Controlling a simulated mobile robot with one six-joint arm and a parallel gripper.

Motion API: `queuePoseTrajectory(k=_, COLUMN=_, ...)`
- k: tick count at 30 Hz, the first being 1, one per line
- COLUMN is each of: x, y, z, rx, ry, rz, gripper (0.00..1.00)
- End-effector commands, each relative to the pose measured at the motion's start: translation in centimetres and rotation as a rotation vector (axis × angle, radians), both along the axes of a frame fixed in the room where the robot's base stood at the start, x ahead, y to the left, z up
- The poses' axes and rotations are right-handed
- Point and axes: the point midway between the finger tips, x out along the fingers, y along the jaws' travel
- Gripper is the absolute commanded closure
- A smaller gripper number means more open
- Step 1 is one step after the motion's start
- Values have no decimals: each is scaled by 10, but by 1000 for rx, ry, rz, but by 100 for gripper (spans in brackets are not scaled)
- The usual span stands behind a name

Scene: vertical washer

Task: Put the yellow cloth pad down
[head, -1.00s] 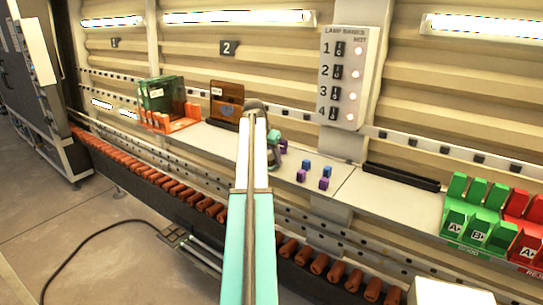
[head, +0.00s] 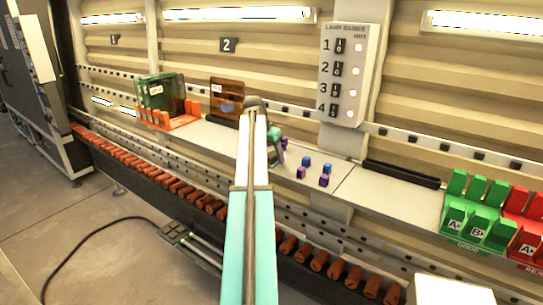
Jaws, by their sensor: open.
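I cannot make out a yellow cloth pad in the head view. My gripper (head: 281,146) is at the far end of my arm, over the grey shelf (head: 225,137) just right of the brown glass panel (head: 227,96). My arm partly hides it. Its jaws are open, and no yellow shows at them. Small blue blocks (head: 307,161) and purple blocks (head: 301,173) stand on the shelf to the right of my gripper, apart from it.
A green glass panel stands in an orange rack (head: 170,120) at left. A lamp switch panel (head: 343,75) hangs on the wall. A black slotted bar (head: 401,175) and green racks (head: 477,215) are to the right. Orange rollers (head: 190,193) run below the shelf.

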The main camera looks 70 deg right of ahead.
Motion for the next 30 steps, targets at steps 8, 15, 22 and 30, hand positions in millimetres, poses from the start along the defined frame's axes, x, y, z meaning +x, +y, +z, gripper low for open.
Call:
queuePoseTrajectory(k=8, x=2, y=7, z=17, rx=-1, ry=-1, rz=0, gripper=39)
queuePoseTrajectory(k=15, x=5, y=18, z=42, rx=-2, ry=0, rz=0, gripper=39)
queuePoseTrajectory(k=22, x=9, y=29, z=68, rx=-1, ry=-1, rz=0, gripper=39)
queuePoseTrajectory(k=30, x=12, y=41, z=96, rx=-1, ry=-1, rz=0, gripper=39)
